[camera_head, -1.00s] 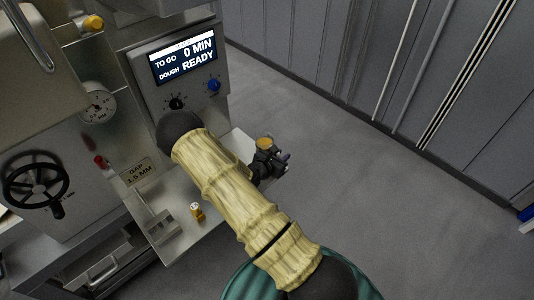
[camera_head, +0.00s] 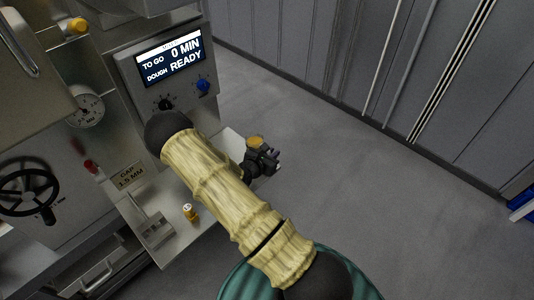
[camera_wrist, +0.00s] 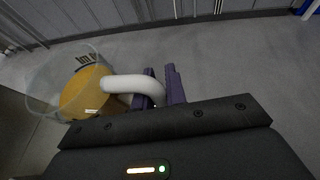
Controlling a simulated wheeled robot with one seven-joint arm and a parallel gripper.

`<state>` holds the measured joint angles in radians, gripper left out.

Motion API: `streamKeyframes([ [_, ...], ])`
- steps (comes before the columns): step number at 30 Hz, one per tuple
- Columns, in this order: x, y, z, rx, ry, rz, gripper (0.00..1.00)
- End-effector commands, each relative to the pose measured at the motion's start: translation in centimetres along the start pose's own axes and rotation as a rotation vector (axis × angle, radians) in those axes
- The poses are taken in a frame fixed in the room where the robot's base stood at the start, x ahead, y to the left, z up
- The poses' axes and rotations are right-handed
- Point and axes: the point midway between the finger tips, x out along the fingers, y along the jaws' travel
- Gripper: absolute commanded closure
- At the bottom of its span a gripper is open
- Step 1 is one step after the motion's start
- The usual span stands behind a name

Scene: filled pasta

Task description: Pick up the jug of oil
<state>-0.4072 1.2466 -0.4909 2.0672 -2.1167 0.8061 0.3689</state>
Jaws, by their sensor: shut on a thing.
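The jug of oil (camera_wrist: 84,92) is a clear container with amber oil inside and a white curved handle (camera_wrist: 130,86), at the left of the wrist view. My gripper (camera_wrist: 163,86) has its purple fingers shut on the handle, at the jug's right side. In the head view, my gripper (camera_head: 264,162) is a small dark shape past my arm, with the jug's amber top (camera_head: 256,142) just above it. Most of the jug is hidden there, and I cannot tell whether its base touches anything.
The steel machine (camera_head: 120,70) with a lit display (camera_head: 170,57) and a handwheel (camera_head: 28,193) stands at the left. Its tray (camera_head: 180,238) holds a small orange-and-white item (camera_head: 189,212). Grey cabinets (camera_head: 400,75) line the back right. The floor (camera_head: 380,220) between is clear.

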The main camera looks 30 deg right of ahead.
Motion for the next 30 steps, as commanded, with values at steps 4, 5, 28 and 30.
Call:
streamKeyframes([
  [4, -0.5, 0.0, 1.6, 0.006, -0.003, -0.002, 1.0],
  [5, -0.7, -0.1, 2.0, 0.007, -0.003, -0.002, 1.0],
  [28, -3.7, -0.1, 9.1, 0.002, -0.002, -0.002, 1.0],
  [30, -3.7, -0.1, 9.1, 0.002, -0.002, -0.002, 1.0],
])
